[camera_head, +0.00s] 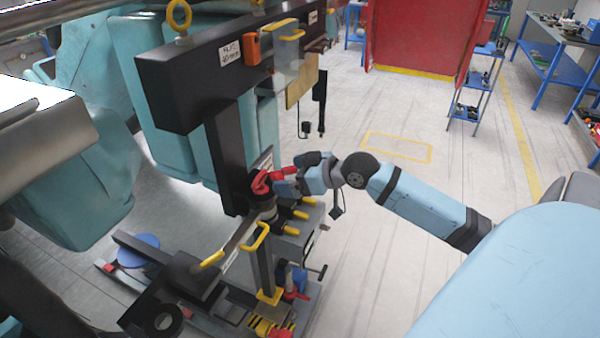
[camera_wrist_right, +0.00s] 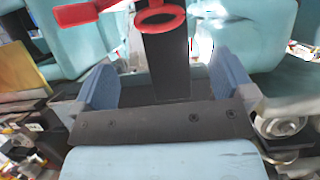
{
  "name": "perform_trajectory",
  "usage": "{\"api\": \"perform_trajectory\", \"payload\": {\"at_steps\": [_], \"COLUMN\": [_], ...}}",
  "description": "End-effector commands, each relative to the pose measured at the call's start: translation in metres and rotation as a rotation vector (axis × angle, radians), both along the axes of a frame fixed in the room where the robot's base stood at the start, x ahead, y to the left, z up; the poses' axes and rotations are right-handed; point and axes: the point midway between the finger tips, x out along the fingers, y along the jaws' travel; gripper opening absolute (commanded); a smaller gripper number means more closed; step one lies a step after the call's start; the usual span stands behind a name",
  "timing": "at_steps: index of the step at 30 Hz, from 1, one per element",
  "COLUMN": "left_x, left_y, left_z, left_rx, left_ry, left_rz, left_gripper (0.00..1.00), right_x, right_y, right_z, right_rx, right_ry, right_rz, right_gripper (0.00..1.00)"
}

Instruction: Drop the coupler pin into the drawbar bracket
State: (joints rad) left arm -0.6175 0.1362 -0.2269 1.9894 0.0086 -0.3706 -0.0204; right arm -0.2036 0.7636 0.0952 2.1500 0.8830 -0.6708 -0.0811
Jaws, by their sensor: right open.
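My right gripper (camera_head: 284,186) comes in from the right beside a dark upright post on the coaster train's black frame (camera_head: 190,85). In the right wrist view its two blue fingers (camera_wrist_right: 165,85) are spread wide, with a dark post (camera_wrist_right: 165,62) showing between or beyond them. A red ring (camera_wrist_right: 160,18) sits at the top of that post, and a red bar (camera_wrist_right: 82,12) lies to its left. Red parts (camera_head: 262,183) also show by the gripper in the head view. I cannot tell the coupler pin or the drawbar bracket apart with certainty. I do not see my left gripper.
Several yellow-tipped rods (camera_head: 298,214) and a yellow loop handle (camera_head: 256,237) stand just below my right gripper. A blue disc (camera_head: 138,250) lies low at the left. Shelving (camera_head: 473,88) and a red panel (camera_head: 415,38) stand behind; the floor to the right is mostly clear.

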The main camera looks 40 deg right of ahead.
Motion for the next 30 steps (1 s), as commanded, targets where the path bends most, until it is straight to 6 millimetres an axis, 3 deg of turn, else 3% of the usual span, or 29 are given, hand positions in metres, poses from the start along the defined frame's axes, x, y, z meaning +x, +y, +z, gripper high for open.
{"api": "perform_trajectory", "payload": {"at_steps": [15, 21, 30], "left_x": [0.0, -0.002, -0.002], "left_y": [0.004, 0.004, 0.004], "left_z": [0.019, 0.02, 0.019], "left_rx": [0.005, 0.005, 0.005], "left_ry": [-0.004, 0.0, 0.001], "left_rz": [0.008, 0.01, 0.01], "left_gripper": [0.43, 0.43, 0.43], "right_x": [0.083, 0.097, 0.1], "right_y": [0.035, 0.04, 0.042], "right_z": [-0.035, -0.043, -0.045], "right_rx": [0.002, 0.001, -0.001], "right_ry": [0.001, 0.0, 0.0], "right_rz": [-0.001, -0.001, 0.0], "right_gripper": [1.0, 1.0, 1.0]}}
